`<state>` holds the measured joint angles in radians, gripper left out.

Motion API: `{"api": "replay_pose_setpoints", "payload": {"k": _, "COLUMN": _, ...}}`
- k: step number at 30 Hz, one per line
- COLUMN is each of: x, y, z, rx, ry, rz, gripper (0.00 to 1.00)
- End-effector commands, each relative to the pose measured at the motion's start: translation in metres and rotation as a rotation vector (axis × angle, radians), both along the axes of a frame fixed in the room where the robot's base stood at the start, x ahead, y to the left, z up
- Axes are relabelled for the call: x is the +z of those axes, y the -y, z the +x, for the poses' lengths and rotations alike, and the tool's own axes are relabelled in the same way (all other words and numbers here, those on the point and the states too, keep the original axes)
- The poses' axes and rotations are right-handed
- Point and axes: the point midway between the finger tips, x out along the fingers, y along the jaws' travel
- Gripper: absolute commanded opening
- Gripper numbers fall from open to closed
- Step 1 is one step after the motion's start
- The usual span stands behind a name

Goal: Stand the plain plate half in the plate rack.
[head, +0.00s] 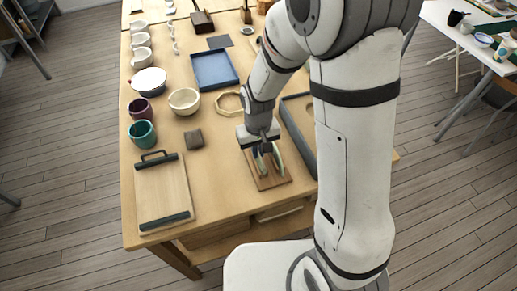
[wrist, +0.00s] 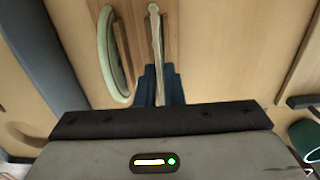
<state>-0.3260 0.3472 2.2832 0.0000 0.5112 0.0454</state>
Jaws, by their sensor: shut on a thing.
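The wooden plate rack (head: 270,183) lies near the front of the table, under my gripper (head: 263,149). It also shows in the wrist view (wrist: 138,22). My gripper (wrist: 158,78) points down and is shut on a plate half (wrist: 155,40), seen edge-on as a thin pale strip over the rack. In the head view this held half (head: 259,162) is upright and partly hidden by the gripper. I cannot tell whether its lower edge is seated in a slot. A second, pale green plate piece (wrist: 108,55) stands in the rack to its left in the wrist view.
A wooden board with dark end bars and a handle (head: 163,193) lies to the left. A small brown block (head: 194,138), a teal cup (head: 142,133) and a cream bowl (head: 184,101) stand nearby. A grey tray (head: 297,115) is close on the right, partly behind my arm.

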Motion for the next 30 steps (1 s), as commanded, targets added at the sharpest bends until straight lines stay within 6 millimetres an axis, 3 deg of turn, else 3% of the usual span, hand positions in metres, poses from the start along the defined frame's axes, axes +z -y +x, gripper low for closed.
{"api": "replay_pose_setpoints", "payload": {"k": 20, "x": -0.0039, "y": 0.0001, "z": 0.0001, "rx": 0.0, "ry": 0.0, "rz": 0.0, "gripper": 0.0}}
{"api": "replay_pose_setpoints", "payload": {"k": 21, "x": -0.0038, "y": 0.0001, "z": 0.0001, "rx": 0.0, "ry": 0.0, "rz": 0.0, "gripper": 0.09}}
{"api": "replay_pose_setpoints", "payload": {"k": 30, "x": -0.0039, "y": 0.0001, "z": 0.0001, "rx": 0.0, "ry": 0.0, "rz": 0.0, "gripper": 0.33}}
